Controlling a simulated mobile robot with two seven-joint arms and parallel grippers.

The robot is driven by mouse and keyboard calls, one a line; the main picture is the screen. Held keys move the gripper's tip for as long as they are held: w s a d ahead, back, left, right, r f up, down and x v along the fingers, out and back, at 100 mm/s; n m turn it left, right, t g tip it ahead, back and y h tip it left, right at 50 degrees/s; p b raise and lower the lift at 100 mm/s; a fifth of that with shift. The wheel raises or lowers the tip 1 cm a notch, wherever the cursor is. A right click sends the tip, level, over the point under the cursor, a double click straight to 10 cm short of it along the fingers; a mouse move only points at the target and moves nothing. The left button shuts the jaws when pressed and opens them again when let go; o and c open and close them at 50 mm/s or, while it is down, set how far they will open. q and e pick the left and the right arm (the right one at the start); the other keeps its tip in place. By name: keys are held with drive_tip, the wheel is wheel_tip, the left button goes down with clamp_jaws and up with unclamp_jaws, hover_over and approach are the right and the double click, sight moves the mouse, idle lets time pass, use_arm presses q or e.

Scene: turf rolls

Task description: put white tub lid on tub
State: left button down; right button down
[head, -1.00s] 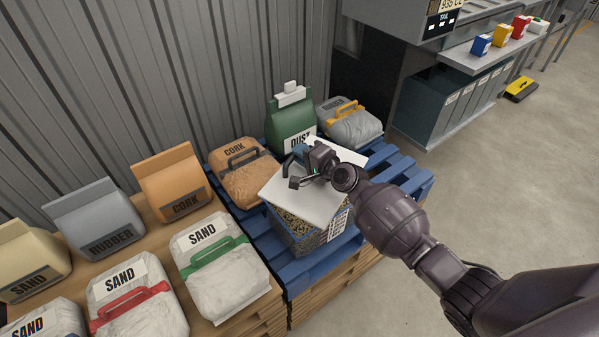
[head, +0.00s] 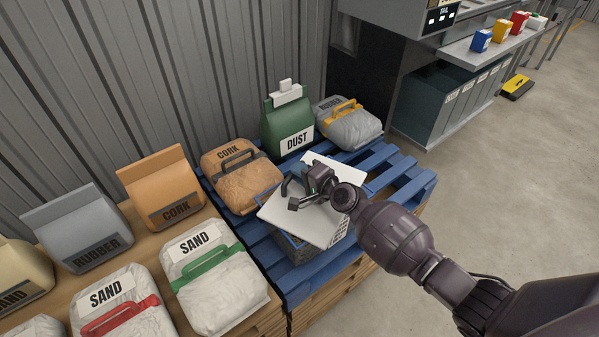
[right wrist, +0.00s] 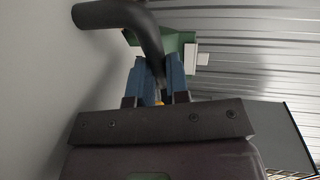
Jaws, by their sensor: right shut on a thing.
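The white tub lid (head: 308,222) is a flat white sheet with a dark bent handle (head: 293,177). My right gripper (head: 303,190) is shut on this handle. The right wrist view shows my gripper's blue fingers (right wrist: 160,82) at the dark handle (right wrist: 133,17), with the pale lid (right wrist: 38,85) filling the left side. The tub (head: 293,247) stands on the blue pallet under the lid. Its blue rim shows at the left and front, and the lid hides most of its opening. The lid looks tilted and turned against the rim; I cannot tell whether they touch. My left gripper is not in view.
A cork bag (head: 243,190) and a green dust bag (head: 287,125) stand close behind the tub, with a grey bag (head: 350,135) beyond. A sand bag (head: 215,285) lies at the left. The blue pallet (head: 400,183) is bare at the right.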

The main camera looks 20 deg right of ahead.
drive_tip(key=c, duration=1.6)
unclamp_jaws()
drive_tip(key=shift+f, duration=0.25)
drive_tip(key=o, duration=0.5)
drive_tip(key=shift+r, duration=0.1)
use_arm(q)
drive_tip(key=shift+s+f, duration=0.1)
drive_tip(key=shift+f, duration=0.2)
use_arm(e)
drive_tip(key=shift+r, duration=0.2)
drive_tip(key=shift+s+d, duration=0.1)
drive_tip(key=shift+s, duration=0.1)
drive_tip(key=p+v, duration=0.1)
drive_tip(key=v, duration=0.9)
drive_tip(key=shift+s+d+p, duration=0.1)
drive_tip(key=shift+s+p, duration=0.15)
drive_tip(key=shift+p, duration=0.15)
drive_tip(key=shift+s+d+r, duration=0.15)
drive_tip(key=shift+s+d, duration=0.05)
drive_tip(key=shift+s, duration=0.25)
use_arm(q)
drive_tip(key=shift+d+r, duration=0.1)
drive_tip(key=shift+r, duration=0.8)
